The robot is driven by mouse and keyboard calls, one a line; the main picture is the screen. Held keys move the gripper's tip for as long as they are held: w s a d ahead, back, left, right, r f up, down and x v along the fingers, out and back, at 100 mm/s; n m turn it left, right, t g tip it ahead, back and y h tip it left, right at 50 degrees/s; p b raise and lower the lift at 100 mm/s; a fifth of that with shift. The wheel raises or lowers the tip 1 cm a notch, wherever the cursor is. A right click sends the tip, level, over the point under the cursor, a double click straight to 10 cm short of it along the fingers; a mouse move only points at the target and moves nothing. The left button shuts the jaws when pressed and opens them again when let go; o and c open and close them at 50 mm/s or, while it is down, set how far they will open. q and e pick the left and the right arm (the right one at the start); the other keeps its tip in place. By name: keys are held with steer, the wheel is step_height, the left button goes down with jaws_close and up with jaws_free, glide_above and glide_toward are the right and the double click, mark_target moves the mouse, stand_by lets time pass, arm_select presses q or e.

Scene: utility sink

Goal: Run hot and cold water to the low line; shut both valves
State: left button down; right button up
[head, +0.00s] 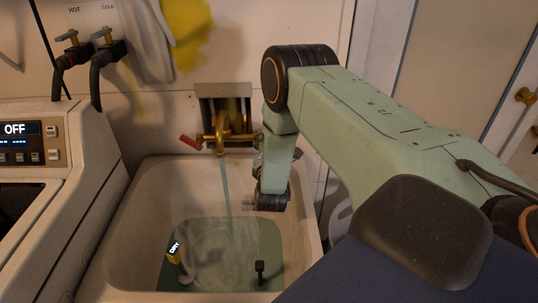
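The white utility sink (140,215) holds some cloudy, greenish water (222,240) low in the basin. A brass faucet (222,128) is mounted on the wall behind it, and a thin stream of water (226,190) falls from its spout. A red valve handle (191,142) sticks out on the left of the faucet. The right side of the faucet is hidden behind my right arm, so the other valve does not show. My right gripper (257,160) is beside the faucet, mostly hidden by its wrist; its fingers cannot be made out. My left gripper is not in view.
A machine with an OFF display (14,129) stands at left. HOT and COLD wall taps (75,45) with dark hoses are at upper left.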

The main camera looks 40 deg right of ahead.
steer(key=v, duration=1)
steer(key=shift+s, duration=0.15)
steer(key=shift+a, duration=0.15)
steer(key=shift+r, duration=0.1)
stand_by(4.3)
